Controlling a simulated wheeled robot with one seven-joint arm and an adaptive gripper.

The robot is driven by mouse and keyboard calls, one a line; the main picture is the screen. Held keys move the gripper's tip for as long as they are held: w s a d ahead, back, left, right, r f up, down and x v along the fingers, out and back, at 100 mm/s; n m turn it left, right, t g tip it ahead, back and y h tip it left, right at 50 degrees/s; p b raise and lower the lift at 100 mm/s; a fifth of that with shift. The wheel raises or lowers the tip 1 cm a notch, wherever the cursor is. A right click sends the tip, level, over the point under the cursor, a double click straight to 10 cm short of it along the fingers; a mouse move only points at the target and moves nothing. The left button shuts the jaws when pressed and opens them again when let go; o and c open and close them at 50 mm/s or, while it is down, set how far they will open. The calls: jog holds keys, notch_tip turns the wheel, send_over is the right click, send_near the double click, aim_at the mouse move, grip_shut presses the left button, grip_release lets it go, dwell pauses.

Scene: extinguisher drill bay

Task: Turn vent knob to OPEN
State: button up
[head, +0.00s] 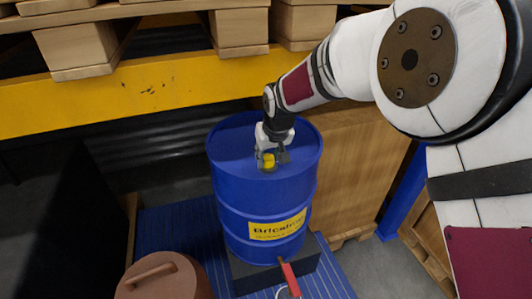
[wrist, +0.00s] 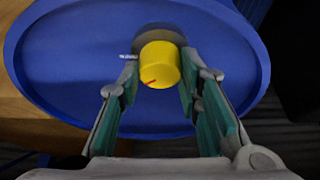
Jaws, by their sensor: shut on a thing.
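The yellow vent knob (wrist: 160,65) sits on a grey disc (wrist: 160,38) on top of the blue drum (head: 235,195). It has a red mark on its face, toward the lower left in the wrist view. A small white label shows just left of it, too small to read. In the head view the knob (head: 268,161) shows at the fingertips. My gripper (wrist: 158,78) reaches down from above, with one finger on each side of the knob, closed on it. Its green-padded fingers (wrist: 206,115) flank the knob.
The drum stands on a dark block above a blue slatted pallet (head: 180,240). A red-handled thing (head: 290,277) hangs at its front. A brown lidded container (head: 165,278) stands at front left. A yellow rack beam (head: 140,92) with wooden pallets crosses behind, and a wooden crate (head: 355,160) stands right.

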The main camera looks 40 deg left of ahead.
jog(key=m, duration=0.1)
jog(key=m+p, duration=0.1)
jog(key=m+h+p, duration=0.1)
jog(key=shift+s+a+r+m+t, duration=0.1)
jog(key=shift+s+m+t, duration=0.2)
jog(key=shift+t, duration=0.1)
jog(key=shift+w+m+t+h+p, duration=0.15)
jog(key=shift+m+h+p, duration=0.25)
jog(key=shift+m, duration=0.5)
jog(key=shift+s+m+t+h+p, duration=0.15)
jog(key=shift+m+h+p, duration=0.2)
jog(key=shift+m, duration=0.55)
jog(key=shift+w, duration=0.15)
jog(key=o, duration=1.1)
jog(key=v, duration=1.1)
jog(key=shift+s+r, duration=0.25)
jog(key=shift+r, duration=0.05)
